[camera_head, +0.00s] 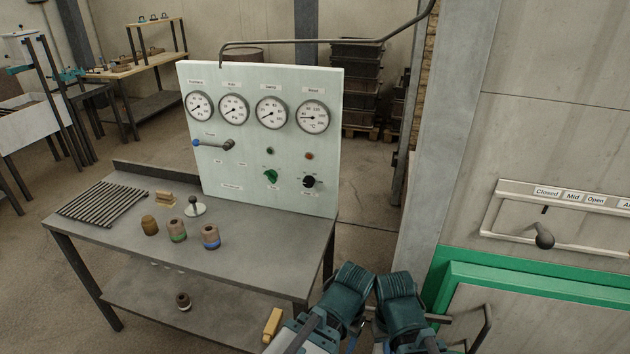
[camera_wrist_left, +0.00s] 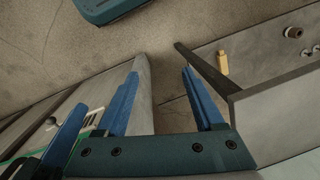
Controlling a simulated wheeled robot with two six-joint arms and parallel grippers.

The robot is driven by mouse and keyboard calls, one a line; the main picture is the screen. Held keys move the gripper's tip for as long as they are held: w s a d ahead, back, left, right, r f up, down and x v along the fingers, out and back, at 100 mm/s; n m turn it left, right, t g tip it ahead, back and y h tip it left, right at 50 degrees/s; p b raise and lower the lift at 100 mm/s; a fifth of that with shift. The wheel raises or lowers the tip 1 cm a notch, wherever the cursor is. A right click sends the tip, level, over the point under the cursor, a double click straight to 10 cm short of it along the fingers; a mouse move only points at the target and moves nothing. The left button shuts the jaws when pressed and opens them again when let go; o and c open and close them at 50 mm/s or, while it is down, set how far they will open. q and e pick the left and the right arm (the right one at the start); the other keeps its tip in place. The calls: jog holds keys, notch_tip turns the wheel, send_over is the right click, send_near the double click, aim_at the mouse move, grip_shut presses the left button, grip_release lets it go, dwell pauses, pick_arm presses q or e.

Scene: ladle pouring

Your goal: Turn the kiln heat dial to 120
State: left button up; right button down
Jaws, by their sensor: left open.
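A pale upright panel (camera_head: 262,150) stands on the back of a grey workbench (camera_head: 265,235). It carries a row of several white round gauges. Below the right gauges are a green knob (camera_head: 271,177) and a black dial (camera_head: 312,181). The small labels are too blurred to tell which control is the kiln heat dial. My left arm's teal part (camera_head: 345,288) is below and in front of the panel, well apart from the knobs. In the left wrist view my left gripper (camera_wrist_left: 165,92) is open and empty. My right arm's teal part (camera_head: 400,300) is beside it; its fingertips are not clear.
A lever (camera_head: 212,144) sticks out of the panel. Rods (camera_head: 103,203) and several small jars lie on the bench. A yellow block (camera_head: 272,324) is low by the bench. A wall with a handle (camera_head: 543,236) and green frame stands at right.

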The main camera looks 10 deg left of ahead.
pick_arm(q)
jog(key=shift+o, duration=0.6)
jog(key=w+a+f+n+t+h+b, duration=0.1)
jog(key=w+a+f+n+b, duration=0.2)
jog(key=w+a+f+b, duration=0.3)
notch_tip(320, 180, down, 5)
jog(key=b, duration=0.4)
jog(key=shift+w+a+r+n+h, duration=0.2)
jog(key=shift+n+h, duration=0.1)
jog(key=shift+h, duration=0.1)
jog(key=w+r+n+t+h+b, duration=0.1)
jog(key=w+r+n+t+h, duration=0.15)
jog(key=w+n, duration=0.35)
jog(key=w+a+r+n+t+h+b, duration=0.1)
jog(key=w+r+n+t+h, duration=0.1)
jog(key=w+r+n+t, duration=0.35)
jog(key=w+r+n+t+h+b, duration=0.15)
jog(key=w+n, duration=0.25)
jog(key=w, duration=0.5)
jog(key=n+t+y, duration=0.5)
jog(key=n+t, duration=0.3)
jog(key=n, duration=0.9)
send_near(307, 184)
jog(key=w, duration=0.5)
jog(key=w+d+p, duration=0.1)
jog(key=w, duration=0.2)
jog(key=shift+w+r, duration=0.2)
jog(key=shift+w, duration=0.05)
